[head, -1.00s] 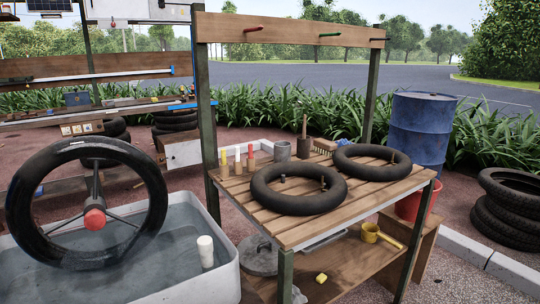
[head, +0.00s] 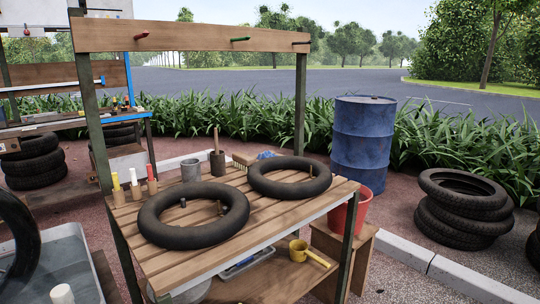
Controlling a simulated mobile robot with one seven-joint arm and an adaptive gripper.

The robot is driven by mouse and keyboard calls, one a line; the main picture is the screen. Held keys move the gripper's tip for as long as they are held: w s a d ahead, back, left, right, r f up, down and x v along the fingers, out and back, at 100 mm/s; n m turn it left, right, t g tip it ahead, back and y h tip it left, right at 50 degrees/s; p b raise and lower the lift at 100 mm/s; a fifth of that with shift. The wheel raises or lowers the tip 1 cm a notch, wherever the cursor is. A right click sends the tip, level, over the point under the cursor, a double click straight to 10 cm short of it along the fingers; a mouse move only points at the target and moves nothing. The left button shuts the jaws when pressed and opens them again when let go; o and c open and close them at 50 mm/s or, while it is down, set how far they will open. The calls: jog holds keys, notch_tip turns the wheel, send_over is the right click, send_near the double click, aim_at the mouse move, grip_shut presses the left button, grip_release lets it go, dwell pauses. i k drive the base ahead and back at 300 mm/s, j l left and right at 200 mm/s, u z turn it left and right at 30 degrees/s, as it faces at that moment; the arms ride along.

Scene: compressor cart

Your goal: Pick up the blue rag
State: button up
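The blue rag (head: 266,155) shows as a small bright blue patch at the back right of the slatted wooden bench (head: 172,268). It lies behind the right black inner tube (head: 262,180) and just right of a brush (head: 241,160). Its lower part is hidden by the tube, so I cannot tell its full shape. My gripper is not in view.
Another black inner tube (head: 160,236) lies at the bench's front left. A metal cup (head: 191,170) and several coloured-top sticks stand behind it. A blue drum (head: 362,145), red bucket (head: 361,212) and stacked tires (head: 462,210) stand right. A water tub (head: 70,232) is left.

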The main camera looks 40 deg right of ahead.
aim_at(266, 154)
jog(key=l, duration=0.8)
jog(key=k+l+u, duration=0.1)
jog(key=l, duration=1.55)
jog(key=i+l, duration=0.1)
jog(key=l, duration=0.2)
jog(key=i+l, duration=0.1)
jog(key=l, duration=0.5)
jog(key=i, duration=1.2)
